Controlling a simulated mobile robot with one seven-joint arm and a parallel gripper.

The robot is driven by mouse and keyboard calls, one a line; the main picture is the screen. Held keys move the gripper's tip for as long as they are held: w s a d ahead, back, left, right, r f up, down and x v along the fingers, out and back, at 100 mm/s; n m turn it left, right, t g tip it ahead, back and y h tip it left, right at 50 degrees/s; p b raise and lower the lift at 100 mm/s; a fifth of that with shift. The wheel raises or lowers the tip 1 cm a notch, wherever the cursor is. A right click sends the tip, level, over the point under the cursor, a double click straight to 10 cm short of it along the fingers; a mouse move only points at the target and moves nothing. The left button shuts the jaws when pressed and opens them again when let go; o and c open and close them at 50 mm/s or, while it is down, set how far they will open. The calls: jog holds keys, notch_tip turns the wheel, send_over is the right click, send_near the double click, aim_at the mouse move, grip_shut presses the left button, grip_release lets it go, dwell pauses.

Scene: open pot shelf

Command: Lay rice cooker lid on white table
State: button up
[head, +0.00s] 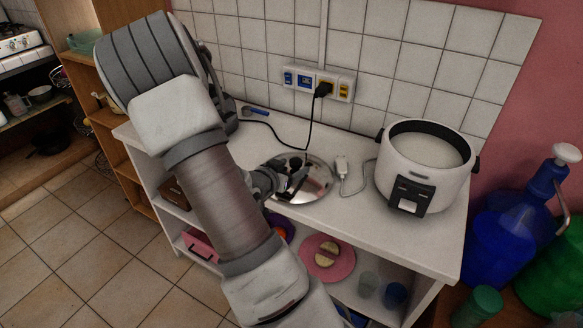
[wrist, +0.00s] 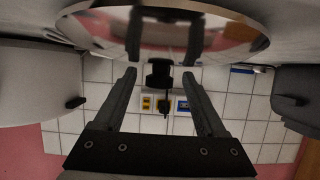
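The rice cooker lid (head: 318,186) is a shiny, glassy disc lying on the white table (head: 345,228), left of the cooker. It fills the top of the wrist view (wrist: 228,32), which looks upside down. A dark knob-like part (wrist: 158,72) shows between my fingertips there, with gaps on both sides. My gripper (head: 287,182) is low over the lid in the head view; its fingers (wrist: 159,77) are apart and hold nothing. The white rice cooker (head: 440,181) stands uncovered at the right. My arm hides the table's left part.
A wall socket strip (head: 318,83) has a black plug and a cord running to the table. A small white plug (head: 342,168) with cord lies between lid and cooker. A blue-handled item (head: 256,108) lies at the back. Blue bottles (head: 500,248) stand at the right. The front tabletop is clear.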

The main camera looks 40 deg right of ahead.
jog(key=shift+r, duration=0.1)
jog(key=shift+a+r, duration=0.1)
jog(key=shift+r, duration=0.1)
jog(key=p+v, duration=0.3)
jog(key=v, duration=0.9)
jog(key=w+a+r+n+t+y, duration=0.35)
jog(key=w+a+y, duration=0.45)
jog(key=a, duration=0.3)
jog(key=a+r+n+t+y, duration=0.2)
jog(key=a+r+n+y, duration=0.25)
jog(key=a, duration=0.35)
jog(key=s+a+r+n+g+y, duration=0.1)
jog(key=s+a+r+n+y, duration=0.15)
jog(key=s+a+r, duration=0.35)
jog(key=s+d+r+n+g+h, duration=0.1)
jog(key=s+n, duration=0.1)
jog(key=s, duration=0.4)
jog(key=s+d+r+n+g+h, duration=0.1)
jog(key=s+d+r+n, duration=0.1)
jog(key=s, duration=0.5)
jog(key=shift+d+g, duration=0.2)
jog(key=shift+g, duration=0.15)
